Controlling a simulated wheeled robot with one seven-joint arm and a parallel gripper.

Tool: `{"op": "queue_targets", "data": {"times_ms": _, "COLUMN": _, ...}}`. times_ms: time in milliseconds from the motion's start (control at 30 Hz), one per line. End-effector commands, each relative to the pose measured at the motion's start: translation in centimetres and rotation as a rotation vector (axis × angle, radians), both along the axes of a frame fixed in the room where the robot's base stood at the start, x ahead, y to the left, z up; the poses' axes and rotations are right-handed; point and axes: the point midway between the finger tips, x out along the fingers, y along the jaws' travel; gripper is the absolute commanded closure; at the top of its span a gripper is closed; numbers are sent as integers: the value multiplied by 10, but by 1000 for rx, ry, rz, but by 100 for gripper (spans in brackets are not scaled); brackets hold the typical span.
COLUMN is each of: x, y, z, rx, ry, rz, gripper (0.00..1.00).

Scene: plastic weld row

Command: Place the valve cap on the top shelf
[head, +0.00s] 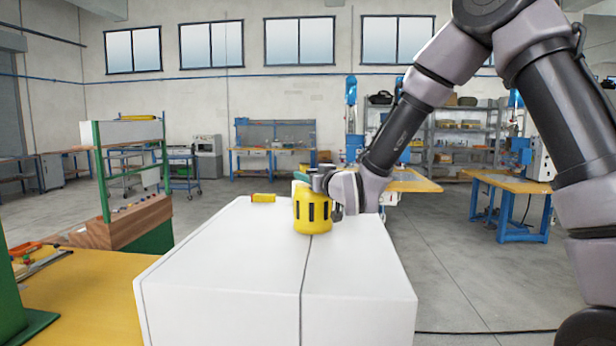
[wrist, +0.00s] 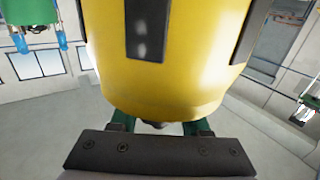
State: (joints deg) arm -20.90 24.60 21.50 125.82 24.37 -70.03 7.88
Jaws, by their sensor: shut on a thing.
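A yellow round cap with dark slots in its side, which I take for the valve cap (head: 312,213), is held at the far part of a white box in the head view. It fills the upper middle of the wrist view (wrist: 170,75). My gripper (head: 314,182) comes from the right and is shut on the cap. Its fingertips are mostly hidden by the cap in the wrist view. I cannot tell whether the cap touches the white top. At left, a green-framed rack (head: 103,172) has a top shelf (head: 120,133) with a yellow item on it.
The white box (head: 220,265) fills the front middle, with a small yellow block (head: 263,198) at its far edge. A yellow-topped table (head: 85,305) with loose tools stands at left. Workbenches and grey shelving (head: 462,135) stand behind. Open floor (head: 470,285) lies at right.

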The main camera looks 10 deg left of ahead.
Motion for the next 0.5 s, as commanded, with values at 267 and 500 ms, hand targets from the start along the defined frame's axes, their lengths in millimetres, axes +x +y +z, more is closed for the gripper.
{"op": "queue_targets", "data": {"times_ms": 267, "x": 0, "y": 0, "z": -2, "rx": 0, "ry": 0, "rz": 0, "gripper": 38}}
{"op": "queue_targets", "data": {"times_ms": 500, "x": 0, "y": 0, "z": -2, "rx": 0, "ry": 0, "rz": 0, "gripper": 24}}
